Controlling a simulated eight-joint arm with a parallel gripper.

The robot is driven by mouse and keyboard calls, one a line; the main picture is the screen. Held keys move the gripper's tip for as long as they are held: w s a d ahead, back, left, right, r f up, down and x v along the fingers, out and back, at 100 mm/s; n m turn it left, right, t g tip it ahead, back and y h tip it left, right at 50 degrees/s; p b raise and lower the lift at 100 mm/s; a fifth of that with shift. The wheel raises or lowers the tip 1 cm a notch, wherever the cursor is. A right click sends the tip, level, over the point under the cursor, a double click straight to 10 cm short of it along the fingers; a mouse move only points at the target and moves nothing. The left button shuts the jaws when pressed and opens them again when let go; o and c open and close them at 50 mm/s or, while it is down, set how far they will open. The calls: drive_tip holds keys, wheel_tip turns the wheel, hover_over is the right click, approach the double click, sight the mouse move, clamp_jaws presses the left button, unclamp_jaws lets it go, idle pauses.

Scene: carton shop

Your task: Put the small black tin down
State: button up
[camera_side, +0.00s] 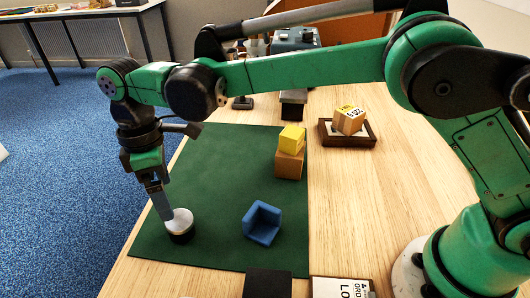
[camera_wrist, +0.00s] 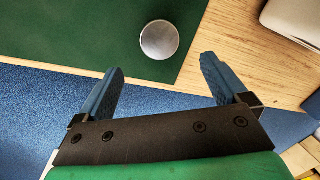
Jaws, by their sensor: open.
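The small black tin (camera_side: 181,236) stands upright on the green mat (camera_side: 215,185), near the mat's front left part. Its round silver-grey lid faces up and shows in the wrist view (camera_wrist: 159,40), near the mat's edge. My gripper (camera_side: 166,214) points down at the tin, its fingers overlapping the tin's left side in the side view. In the wrist view, my gripper (camera_wrist: 162,68) is open, with nothing between the fingers, and the tin appears just past the fingertips. I cannot tell whether a finger touches it.
A blue angled block (camera_side: 262,224) sits on the mat right of the tin. A yellow block (camera_side: 292,137) rests on an orange-brown block (camera_side: 289,164) farther back. A wooden tray (camera_side: 366,138) holds a labelled carton (camera_side: 349,120). A black box (camera_side: 267,284) stands at the front. The mat's middle is clear.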

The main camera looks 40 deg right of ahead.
drive_tip(key=w+d+r+m+t, duration=0.1)
drive_tip(key=d+r+m+t, duration=0.15)
drive_tip(key=d+r, duration=0.55)
drive_tip(key=s+d+f+m+t, duration=0.1)
drive_tip(key=s+d+m+t, duration=0.2)
drive_tip(key=s+d+m, duration=0.2)
drive_tip(key=s+d+f+m+t, duration=0.2)
drive_tip(key=s+d+m, duration=0.3)
drive_tip(key=d, duration=0.7)
drive_tip(key=shift+s+d+m+t, duration=0.15)
drive_tip(key=shift+d+m+t, duration=0.15)
drive_tip(key=shift+m+t, duration=0.45)
